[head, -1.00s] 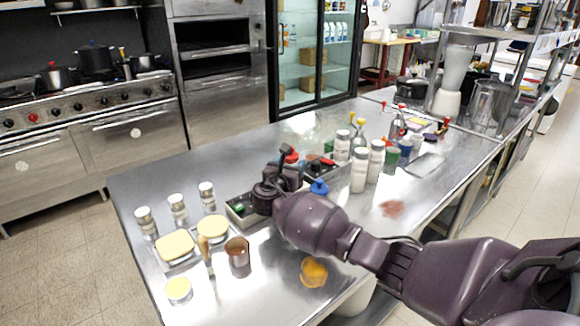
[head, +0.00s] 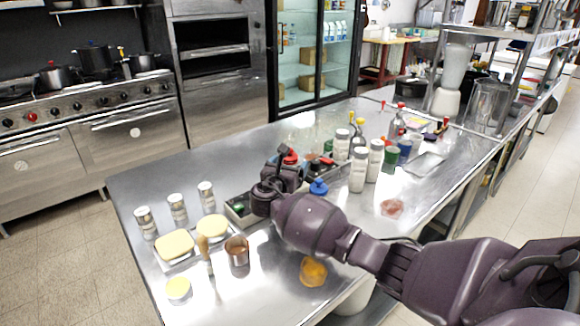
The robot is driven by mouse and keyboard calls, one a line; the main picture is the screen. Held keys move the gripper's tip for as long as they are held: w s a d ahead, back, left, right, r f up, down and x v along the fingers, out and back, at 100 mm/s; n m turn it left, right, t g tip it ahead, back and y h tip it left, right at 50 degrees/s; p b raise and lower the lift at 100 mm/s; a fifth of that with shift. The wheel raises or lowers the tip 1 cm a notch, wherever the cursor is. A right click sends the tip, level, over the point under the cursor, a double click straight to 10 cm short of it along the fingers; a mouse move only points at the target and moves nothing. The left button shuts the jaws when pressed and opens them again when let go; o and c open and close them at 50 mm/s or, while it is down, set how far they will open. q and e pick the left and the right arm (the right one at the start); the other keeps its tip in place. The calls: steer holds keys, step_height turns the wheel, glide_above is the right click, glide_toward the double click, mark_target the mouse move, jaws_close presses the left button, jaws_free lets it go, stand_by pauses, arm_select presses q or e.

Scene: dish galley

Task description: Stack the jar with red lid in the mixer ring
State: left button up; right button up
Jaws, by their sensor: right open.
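My right gripper (head: 283,165) reaches in from the right over the middle of the steel table. It is open, with its fingers partly hidden behind its own dark body. A red lid (head: 291,157) shows right at the gripper's fingers. The jar below it is mostly hidden, and I cannot tell whether the fingers touch it. I cannot pick out the mixer ring with certainty. A blender-like mixer (head: 453,75) stands at the far right end of the table. My left gripper is not in view.
A grey tray (head: 240,211) lies under and beside the gripper. White shakers (head: 358,170) stand to its right. A copper cup (head: 238,256), yellow-topped dishes (head: 175,244) and several small jars (head: 178,209) stand at front left. Bare table (head: 150,180) lies at back left.

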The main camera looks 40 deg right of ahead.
arm_select(q)
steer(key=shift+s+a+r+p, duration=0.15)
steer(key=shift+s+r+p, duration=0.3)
steer(key=shift+p, duration=0.3)
arm_select(e)
steer(key=v, duration=1.1)
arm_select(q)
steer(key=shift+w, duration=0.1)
arm_select(e)
steer(key=shift+s, duration=0.1)
